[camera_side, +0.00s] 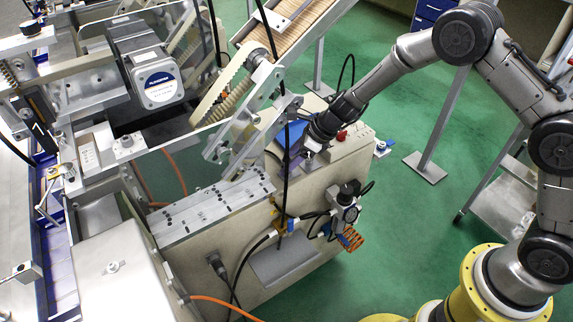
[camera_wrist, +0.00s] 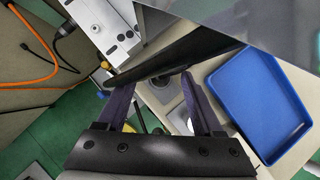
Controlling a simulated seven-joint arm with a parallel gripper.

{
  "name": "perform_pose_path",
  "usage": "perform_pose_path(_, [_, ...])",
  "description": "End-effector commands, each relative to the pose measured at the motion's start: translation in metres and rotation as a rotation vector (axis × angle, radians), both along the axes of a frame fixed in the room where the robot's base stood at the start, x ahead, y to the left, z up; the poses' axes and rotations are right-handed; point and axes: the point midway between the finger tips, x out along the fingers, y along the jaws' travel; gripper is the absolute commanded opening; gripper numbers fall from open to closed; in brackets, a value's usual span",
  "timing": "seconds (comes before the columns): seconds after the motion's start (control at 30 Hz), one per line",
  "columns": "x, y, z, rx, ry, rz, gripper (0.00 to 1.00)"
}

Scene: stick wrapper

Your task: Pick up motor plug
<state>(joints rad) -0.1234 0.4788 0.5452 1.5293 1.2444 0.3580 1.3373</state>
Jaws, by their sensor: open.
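A black plug (camera_side: 217,264) with a cable sits on the front face of the beige cabinet in the side view. I cannot tell for sure that it is the motor plug. My gripper (camera_side: 298,160) is over the right part of the cabinet top, above and to the right of that plug and well apart from it. In the wrist view my gripper (camera_wrist: 155,80) has its two purple fingers spread, with no plug visible between them. A dark bar-like shape (camera_wrist: 180,65) crosses the view at the fingertips. I cannot tell whether it touches them.
A blue tray (camera_wrist: 258,95) lies right of my fingers. A drilled metal plate (camera_side: 215,205) covers the cabinet's left top. A black cable (camera_side: 286,120) hangs close to my gripper. A conveyor frame (camera_side: 265,75) stands behind. An air regulator (camera_side: 346,208) projects from the cabinet.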

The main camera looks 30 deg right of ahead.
Motion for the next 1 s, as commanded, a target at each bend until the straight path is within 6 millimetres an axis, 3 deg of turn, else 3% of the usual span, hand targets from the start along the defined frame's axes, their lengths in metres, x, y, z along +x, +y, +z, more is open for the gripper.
perform_pose_path(0.07, [0.000,0.000,0.000,0.000,0.000,0.000,0.65])
perform_pose_path(0.43, [0.000,0.000,0.000,0.000,0.000,0.000,0.00])
perform_pose_path(0.83, [0.000,0.000,0.002,0.000,-0.001,-0.001,0.00])
perform_pose_path(1.0, [0.001,0.000,0.013,0.001,-0.003,0.001,0.00])
